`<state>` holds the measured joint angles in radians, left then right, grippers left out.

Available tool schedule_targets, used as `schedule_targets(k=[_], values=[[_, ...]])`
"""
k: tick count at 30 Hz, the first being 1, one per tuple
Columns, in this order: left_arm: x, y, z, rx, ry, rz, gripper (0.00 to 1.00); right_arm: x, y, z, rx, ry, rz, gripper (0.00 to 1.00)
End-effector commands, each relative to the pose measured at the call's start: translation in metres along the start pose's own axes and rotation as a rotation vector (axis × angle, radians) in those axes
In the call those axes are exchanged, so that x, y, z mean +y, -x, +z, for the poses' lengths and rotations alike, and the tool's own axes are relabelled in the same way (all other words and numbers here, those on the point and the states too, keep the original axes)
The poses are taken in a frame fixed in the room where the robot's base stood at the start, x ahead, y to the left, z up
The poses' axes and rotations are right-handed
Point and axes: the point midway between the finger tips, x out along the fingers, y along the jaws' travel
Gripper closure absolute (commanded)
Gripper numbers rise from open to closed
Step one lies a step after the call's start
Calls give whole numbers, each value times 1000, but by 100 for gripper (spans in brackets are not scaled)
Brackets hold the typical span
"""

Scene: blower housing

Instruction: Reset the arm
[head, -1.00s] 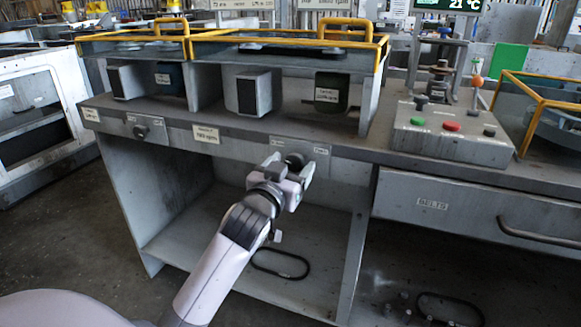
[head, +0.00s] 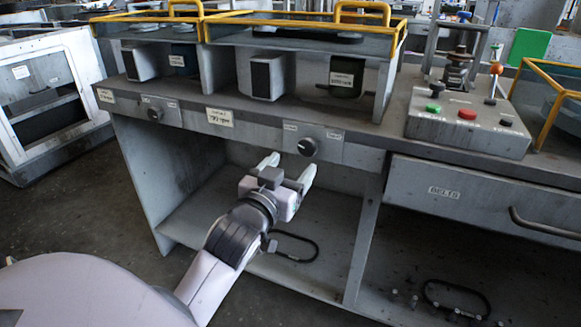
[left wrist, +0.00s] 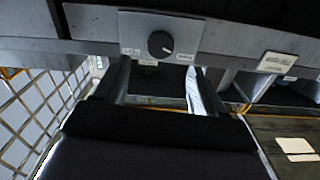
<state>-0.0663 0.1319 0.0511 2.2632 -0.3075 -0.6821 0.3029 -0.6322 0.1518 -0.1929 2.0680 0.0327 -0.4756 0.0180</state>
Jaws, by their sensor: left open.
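My left gripper (head: 290,168) is in front of the bench, just below and left of a round black knob (head: 307,146) on the bench's front edge. Its two fingers are spread apart with nothing between them. In the left wrist view the knob (left wrist: 160,44) sits beyond the fingertips, clear of both fingers, with its pale pointer line toward the lower right. My left arm comes in from the lower left. My right gripper is not in view.
A second knob (head: 155,114) is on the left of the same front edge. Yellow-railed housings (head: 300,40) stand on the bench. A control box (head: 470,122) with coloured buttons is at right, above a drawer (head: 480,200). A black loop (head: 290,247) lies on the lower shelf.

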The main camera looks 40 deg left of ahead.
Motion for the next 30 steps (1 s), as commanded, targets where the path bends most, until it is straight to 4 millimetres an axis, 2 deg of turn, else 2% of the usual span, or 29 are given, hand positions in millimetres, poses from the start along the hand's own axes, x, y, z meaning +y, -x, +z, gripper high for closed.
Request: schedule_targets(k=[9,12,14,17,18,21,24,29,30], values=[[1,0,1,-2,0,2,29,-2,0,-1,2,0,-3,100],[8,3,16,-33,-8,27,29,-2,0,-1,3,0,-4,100],[17,9,38,-76,-21,60,29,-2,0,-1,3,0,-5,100],[42,30,91,-184,-43,150,29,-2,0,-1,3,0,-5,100],[53,42,115,-233,-50,193,29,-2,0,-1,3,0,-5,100],[78,81,171,-353,-59,293,29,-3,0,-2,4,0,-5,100],[97,122,216,-456,-55,376,29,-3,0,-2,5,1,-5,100],[120,194,271,-604,-35,486,29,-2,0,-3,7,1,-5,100],[121,201,266,-615,-32,498,29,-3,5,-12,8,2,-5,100]])
